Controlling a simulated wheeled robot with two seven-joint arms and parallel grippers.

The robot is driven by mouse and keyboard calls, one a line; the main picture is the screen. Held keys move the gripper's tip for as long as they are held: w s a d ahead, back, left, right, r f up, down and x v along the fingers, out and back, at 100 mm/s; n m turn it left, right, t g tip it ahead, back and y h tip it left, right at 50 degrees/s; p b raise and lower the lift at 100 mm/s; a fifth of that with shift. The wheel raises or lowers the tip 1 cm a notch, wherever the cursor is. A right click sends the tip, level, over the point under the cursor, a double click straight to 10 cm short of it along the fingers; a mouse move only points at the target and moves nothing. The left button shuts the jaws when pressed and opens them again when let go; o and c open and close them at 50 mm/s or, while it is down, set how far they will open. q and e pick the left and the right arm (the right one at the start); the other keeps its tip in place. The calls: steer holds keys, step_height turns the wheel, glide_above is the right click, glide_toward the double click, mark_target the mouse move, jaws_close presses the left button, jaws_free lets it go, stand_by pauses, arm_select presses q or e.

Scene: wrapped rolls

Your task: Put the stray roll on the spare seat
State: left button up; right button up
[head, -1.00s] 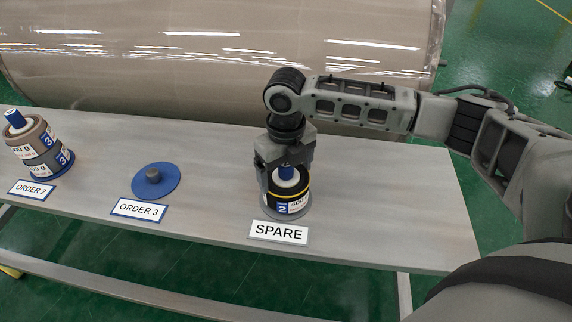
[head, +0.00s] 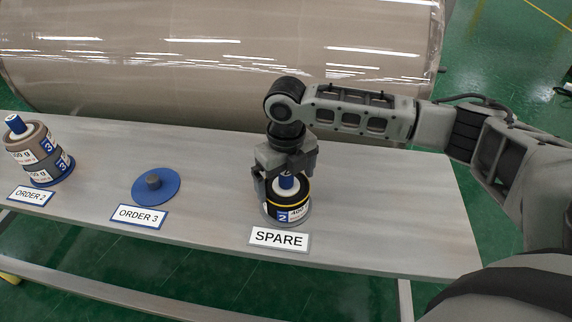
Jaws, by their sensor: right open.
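A black roll (head: 290,207) with a yellow band, a white label and a blue-topped core stands upright on the grey spare seat (head: 268,217), behind the SPARE sign (head: 279,239). Whether a finger touches the roll I cannot tell. My left gripper is not in view.
The blue ORDER 3 seat (head: 172,192) with a short peg is empty, behind its sign (head: 139,217). Stacked rolls (head: 42,155) stand on the ORDER 2 seat at the left. A large wrapped roll (head: 200,70) lies behind the table (head: 390,215).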

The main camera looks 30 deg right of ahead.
step_height(320, 180, up, 16)
stand_by(0.4)
stand_by(0.4)
